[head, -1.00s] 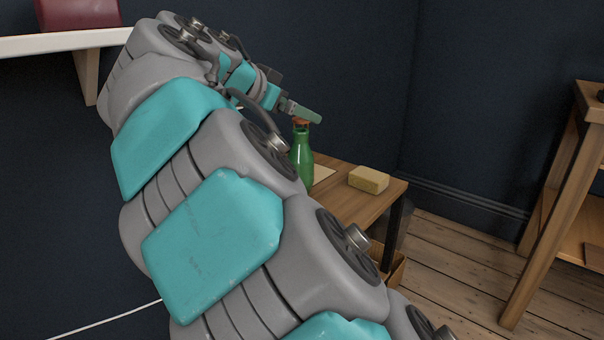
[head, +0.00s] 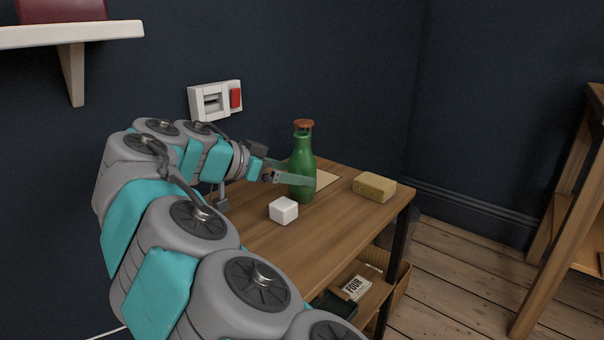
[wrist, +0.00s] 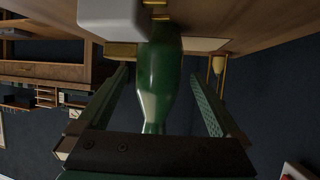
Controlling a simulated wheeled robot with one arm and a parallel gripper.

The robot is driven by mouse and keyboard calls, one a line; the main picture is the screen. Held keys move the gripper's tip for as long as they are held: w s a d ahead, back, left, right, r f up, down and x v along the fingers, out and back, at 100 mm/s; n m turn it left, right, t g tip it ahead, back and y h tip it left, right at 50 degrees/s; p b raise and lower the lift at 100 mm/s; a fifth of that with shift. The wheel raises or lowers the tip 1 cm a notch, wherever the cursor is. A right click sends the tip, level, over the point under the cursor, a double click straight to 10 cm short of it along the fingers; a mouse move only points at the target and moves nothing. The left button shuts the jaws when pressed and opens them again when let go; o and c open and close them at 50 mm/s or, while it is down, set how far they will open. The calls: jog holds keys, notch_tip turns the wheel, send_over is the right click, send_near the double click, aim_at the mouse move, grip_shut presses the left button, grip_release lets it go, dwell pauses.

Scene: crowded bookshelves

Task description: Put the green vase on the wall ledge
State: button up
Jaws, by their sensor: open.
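In the wrist view, which is upside down, the vase (wrist: 160,75) is between the two open fingers (wrist: 160,88), with a gap on each side. The wall ledge (head: 105,33) is at the upper left, a white shelf on a bracket.
A dark red object (head: 62,10) stands on the ledge. A white cube (head: 284,210) sits close in front of the vase; a yellow sponge (head: 374,187) lies to its right. A switch panel (head: 215,100) is on the wall behind my arm. A wooden shelf (head: 555,230) stands at the right.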

aim_at(302, 173)
jog(key=x, duration=0.3)
jog(key=shift+d+f, duration=0.1)
jog(key=shift+d, duration=0.2)
jog(key=shift+c, duration=0.2)
grip_shut()
jog(key=shift+w, duration=0.1)
dwell(0.4)
